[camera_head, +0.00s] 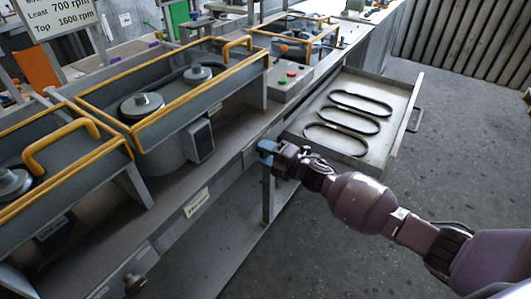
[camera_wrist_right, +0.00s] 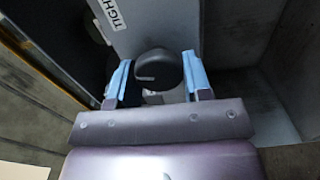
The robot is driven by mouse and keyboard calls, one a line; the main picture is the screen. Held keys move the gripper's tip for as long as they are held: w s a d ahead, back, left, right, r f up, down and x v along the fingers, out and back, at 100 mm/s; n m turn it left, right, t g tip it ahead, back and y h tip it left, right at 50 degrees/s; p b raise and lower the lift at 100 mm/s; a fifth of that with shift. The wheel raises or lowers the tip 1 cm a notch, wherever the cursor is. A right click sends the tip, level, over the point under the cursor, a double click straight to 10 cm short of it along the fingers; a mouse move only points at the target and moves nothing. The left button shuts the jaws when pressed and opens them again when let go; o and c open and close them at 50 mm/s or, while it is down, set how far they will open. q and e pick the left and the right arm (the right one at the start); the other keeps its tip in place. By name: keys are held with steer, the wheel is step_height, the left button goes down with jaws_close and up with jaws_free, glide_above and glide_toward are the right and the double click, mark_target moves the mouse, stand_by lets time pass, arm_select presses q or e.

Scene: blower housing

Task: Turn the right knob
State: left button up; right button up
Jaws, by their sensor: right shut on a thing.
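The right knob (camera_wrist_right: 158,68) is dark and round, on the front of the grey bench. In the wrist view it sits between the two blue fingers of my right gripper (camera_wrist_right: 158,76), which is shut on it. In the head view my right gripper (camera_head: 267,150) reaches the bench front from the right and hides this knob. Another dark knob (camera_head: 134,284) shows on the bench front at lower left, untouched. My left gripper is not in view.
An open drawer (camera_head: 400,130) with several black belts (camera_head: 335,140) is just right of my right gripper. Yellow-framed blower housings (camera_head: 170,100) stand on the bench. The floor (camera_head: 450,150) at right is clear.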

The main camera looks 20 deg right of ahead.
steer(key=shift+f+n, duration=0.1)
steer(key=shift+n, duration=1.2)
steer(key=o, duration=0.9)
steer(key=shift+d, duration=0.1)
steer(key=v, duration=1)
steer(key=shift+s+d+p, duration=0.2)
steer(key=shift+s+p, duration=0.1)
steer(key=shift+s, duration=0.05)
